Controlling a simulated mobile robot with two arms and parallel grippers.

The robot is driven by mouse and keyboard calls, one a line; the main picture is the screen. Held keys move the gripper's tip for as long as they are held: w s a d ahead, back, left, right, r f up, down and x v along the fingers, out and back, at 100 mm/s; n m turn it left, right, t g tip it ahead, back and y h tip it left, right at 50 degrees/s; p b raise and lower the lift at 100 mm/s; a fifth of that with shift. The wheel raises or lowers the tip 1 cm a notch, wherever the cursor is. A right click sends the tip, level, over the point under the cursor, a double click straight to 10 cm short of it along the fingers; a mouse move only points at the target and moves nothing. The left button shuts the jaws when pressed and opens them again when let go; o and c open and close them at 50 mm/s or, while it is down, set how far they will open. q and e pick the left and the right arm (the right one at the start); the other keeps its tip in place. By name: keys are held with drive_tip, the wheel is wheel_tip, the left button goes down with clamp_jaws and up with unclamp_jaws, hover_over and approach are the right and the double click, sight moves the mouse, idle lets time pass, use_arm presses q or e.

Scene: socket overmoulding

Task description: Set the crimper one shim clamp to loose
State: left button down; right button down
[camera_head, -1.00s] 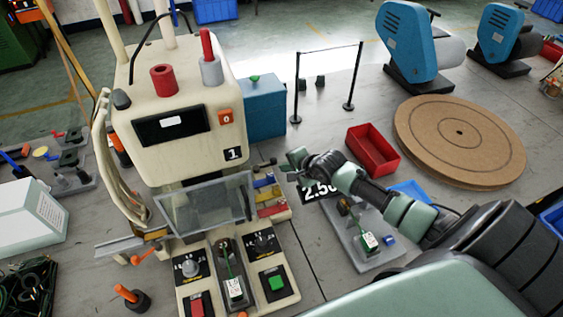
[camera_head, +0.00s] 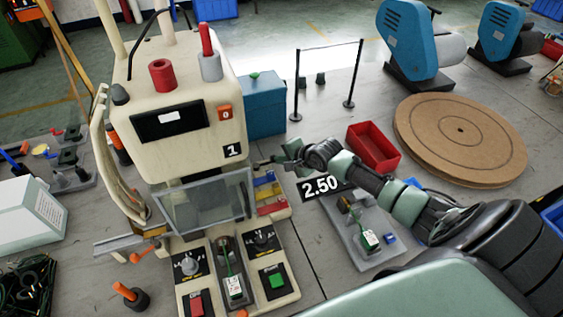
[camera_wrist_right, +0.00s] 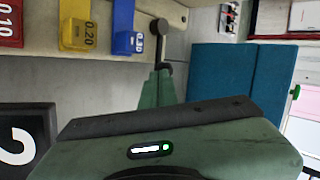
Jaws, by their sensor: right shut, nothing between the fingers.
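Crimper one (camera_head: 185,110) is the cream machine with the "1" label, at the left of the head view. Its red, yellow and blue shims (camera_head: 268,190) sit on its right side; the wrist view shows the red (camera_wrist_right: 10,25), yellow (camera_wrist_right: 77,25) and blue (camera_wrist_right: 127,30) ones. A small dark lever (camera_wrist_right: 158,35), apparently the shim clamp, stands beside the blue shim. My right gripper (camera_head: 283,153) is shut and empty. In the wrist view its fingertips (camera_wrist_right: 157,75) are at the lever's lower end; I cannot tell whether they touch. My left gripper is not in view.
A blue box (camera_head: 262,105) stands just behind the gripper. A "2.50" sign (camera_head: 320,186), a grey fixture plate (camera_head: 365,235) and a red bin (camera_head: 373,148) lie to the right. A transparent guard (camera_head: 205,203) covers the crimper's front.

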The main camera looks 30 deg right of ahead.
drive_tip(key=shift+w+d+f+n+y+b, duration=0.1)
drive_tip(key=shift+w+d+n+y+b, duration=0.2)
drive_tip(key=shift+b, duration=0.6)
drive_tip(key=w+n+y+b, duration=0.1)
drive_tip(key=n+b, duration=0.1)
drive_tip(key=b, duration=0.2)
drive_tip(key=w+n+g+y+b, duration=0.1)
drive_tip(key=w+n+y+b, duration=0.1)
drive_tip(key=b, duration=0.2)
drive_tip(key=w+d+n+g+y+b, duration=0.1)
drive_tip(key=n+b, duration=0.1)
drive_tip(key=b, duration=0.2)
drive_tip(key=shift+w+d+f, duration=0.1)
drive_tip(key=shift+w+f, duration=0.05)
drive_tip(key=shift+w, duration=0.05)
drive_tip(key=shift+w+n+g+y+b, duration=0.5)
drive_tip(key=shift+n+g+b, duration=0.1)
drive_tip(key=shift+n+b, duration=0.15)
drive_tip(key=shift+w+a+r, duration=0.2)
drive_tip(key=shift+w+r, duration=0.1)
drive_tip(key=shift+w, duration=0.45)
